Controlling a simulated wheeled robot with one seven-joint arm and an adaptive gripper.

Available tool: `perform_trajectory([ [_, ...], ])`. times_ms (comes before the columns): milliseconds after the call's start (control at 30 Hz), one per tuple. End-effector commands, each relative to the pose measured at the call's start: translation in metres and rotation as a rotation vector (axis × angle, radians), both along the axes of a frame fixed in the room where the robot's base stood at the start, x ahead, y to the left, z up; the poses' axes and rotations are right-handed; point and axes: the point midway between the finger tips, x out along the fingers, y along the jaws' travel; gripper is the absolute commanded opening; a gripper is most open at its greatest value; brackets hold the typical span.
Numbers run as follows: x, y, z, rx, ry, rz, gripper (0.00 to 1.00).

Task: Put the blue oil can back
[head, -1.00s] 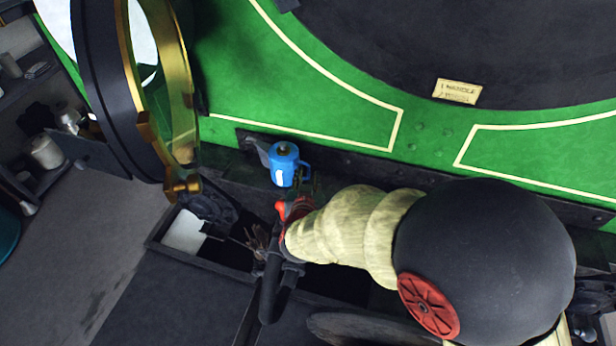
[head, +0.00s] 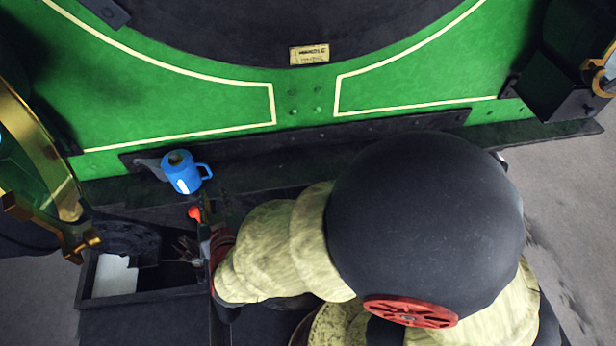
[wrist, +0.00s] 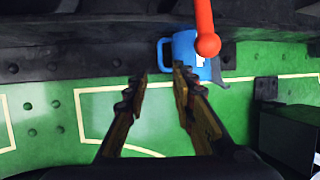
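The blue oil can (head: 184,174), with a side handle and a pale label, stands on the dark ledge below the green panel in the head view. In the wrist view the can (wrist: 182,48) shows beyond my fingertips, partly covered by a red-knobbed lever. My gripper (wrist: 160,80) is open, with nothing between its two fingers, and is apart from the can. In the head view my arm reaches in from the right and ends near the ledge, just below the can; the fingers are hard to make out there.
The red knob (head: 195,213) stands close to the can and my gripper. A dark open tray (head: 140,298) with a white sheet and small items lies at lower left. A brass-rimmed round door (head: 40,150) is at far left. The ledge right of the can looks clear.

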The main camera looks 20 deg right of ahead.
Motion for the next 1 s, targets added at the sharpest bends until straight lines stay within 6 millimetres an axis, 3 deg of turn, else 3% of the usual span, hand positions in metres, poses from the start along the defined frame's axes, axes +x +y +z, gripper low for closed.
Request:
perform_trajectory([
  [167,0.014,0.001,0.021,0.083,0.059,0.036,0.26],
  [267,0.023,-0.003,0.048,0.156,0.128,0.088,0.26],
  [467,0.013,-0.045,0.105,0.209,0.273,0.184,0.26],
  [667,-0.035,-0.130,0.139,0.128,0.427,0.173,0.26],
  [800,-0.085,-0.199,0.149,0.043,0.543,0.080,0.26],
  [900,-0.118,-0.237,0.152,-0.004,0.612,0.004,0.26],
  [1000,-0.142,-0.261,0.153,-0.032,0.661,-0.053,0.26],
])
